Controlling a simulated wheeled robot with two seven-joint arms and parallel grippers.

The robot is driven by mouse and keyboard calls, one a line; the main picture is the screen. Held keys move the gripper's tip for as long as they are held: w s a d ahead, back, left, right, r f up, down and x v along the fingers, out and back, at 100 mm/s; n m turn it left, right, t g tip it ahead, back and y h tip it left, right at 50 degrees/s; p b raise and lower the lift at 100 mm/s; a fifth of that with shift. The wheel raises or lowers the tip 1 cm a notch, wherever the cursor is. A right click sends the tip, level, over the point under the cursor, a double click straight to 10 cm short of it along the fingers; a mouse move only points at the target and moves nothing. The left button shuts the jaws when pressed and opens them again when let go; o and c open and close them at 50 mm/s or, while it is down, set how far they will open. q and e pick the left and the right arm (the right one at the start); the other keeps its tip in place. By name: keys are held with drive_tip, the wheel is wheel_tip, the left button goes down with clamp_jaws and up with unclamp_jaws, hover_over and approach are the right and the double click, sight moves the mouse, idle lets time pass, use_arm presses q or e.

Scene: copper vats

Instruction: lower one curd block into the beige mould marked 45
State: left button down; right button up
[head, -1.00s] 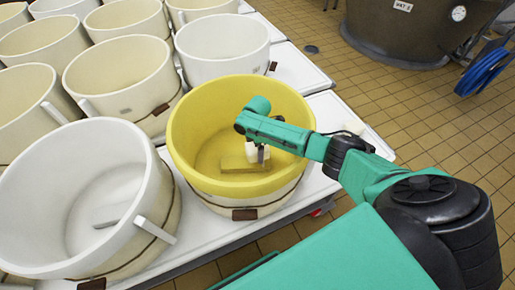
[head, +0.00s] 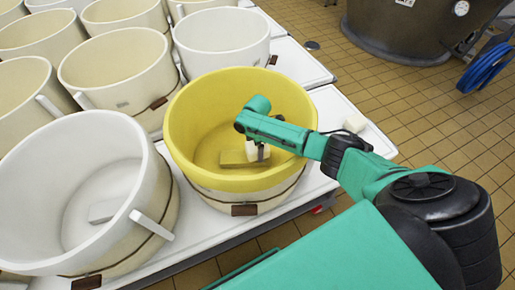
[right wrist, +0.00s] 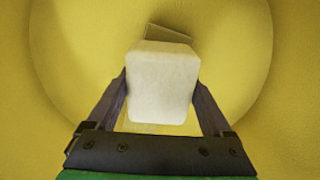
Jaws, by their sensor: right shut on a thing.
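A white curd block (right wrist: 162,82) is between the two fingers of my right gripper (right wrist: 162,100), which is shut on it. In the head view my right gripper (head: 262,152) reaches down inside a tub-shaped mould with a yellow inside (head: 205,125) and a pale lower outside. The held block is partly hidden by the gripper there. A flat yellowish piece (head: 232,158) lies on that mould's floor, and its edge shows beyond the held block in the right wrist view (right wrist: 170,33). I cannot read a 45 on any mould. My left gripper is not in view.
A white mould (head: 75,160) with a pale block (head: 103,211) inside stands left of the yellow one. Several beige moulds (head: 115,85) and a white one (head: 222,55) stand behind.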

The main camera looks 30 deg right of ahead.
drive_tip(key=shift+f+b, duration=0.7)
drive_tip(key=shift+f, duration=0.2)
idle(0.4)
drive_tip(key=o, duration=1.6)
drive_tip(key=shift+c, duration=0.2)
drive_tip(key=shift+r, duration=0.1)
